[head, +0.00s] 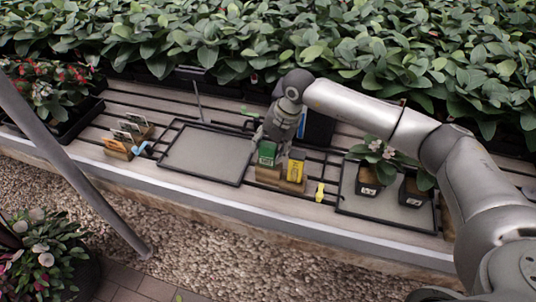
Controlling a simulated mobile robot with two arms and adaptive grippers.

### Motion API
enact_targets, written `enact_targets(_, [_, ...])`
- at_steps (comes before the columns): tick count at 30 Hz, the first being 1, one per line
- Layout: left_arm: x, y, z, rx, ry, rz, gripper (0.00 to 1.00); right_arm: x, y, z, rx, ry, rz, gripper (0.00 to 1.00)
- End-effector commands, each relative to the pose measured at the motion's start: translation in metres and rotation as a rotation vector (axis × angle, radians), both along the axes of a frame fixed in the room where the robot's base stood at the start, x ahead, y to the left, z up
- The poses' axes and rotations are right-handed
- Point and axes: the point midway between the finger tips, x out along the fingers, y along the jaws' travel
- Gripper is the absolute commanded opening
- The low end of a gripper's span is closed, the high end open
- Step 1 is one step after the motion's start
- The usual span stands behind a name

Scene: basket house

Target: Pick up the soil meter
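My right arm reaches in from the right. Its gripper (270,139) points down at the wooden holder (267,176) in the middle of the bench. A green item (267,153) and a yellow item (296,167) stand upright in this holder. The gripper is just above or beside the green item; whether it touches it, and whether the fingers are open, is too small to tell. Which item is the soil meter is not clear from this view. A small yellow tool (320,192) lies right of the holder. My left gripper is not in view.
An empty black-rimmed tray (208,153) lies left of the holder. A tray (345,202) with two potted plants (368,177) is on the right. Another card holder (137,132) and a blue tool (143,149) are at the left. Dense foliage lines the back.

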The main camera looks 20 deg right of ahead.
Motion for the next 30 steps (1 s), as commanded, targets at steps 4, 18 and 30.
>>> enact_targets(4, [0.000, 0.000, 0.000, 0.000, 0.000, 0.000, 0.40, 0.000, 0.000, -0.001, 0.001, 0.001, 0.000, 0.28])
enact_targets(18, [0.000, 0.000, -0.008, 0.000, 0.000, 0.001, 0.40, 0.002, 0.001, 0.033, 0.004, -0.007, 0.001, 0.23])
enact_targets(30, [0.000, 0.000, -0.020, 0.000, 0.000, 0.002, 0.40, 0.001, 0.001, 0.097, 0.003, -0.004, 0.001, 0.19])
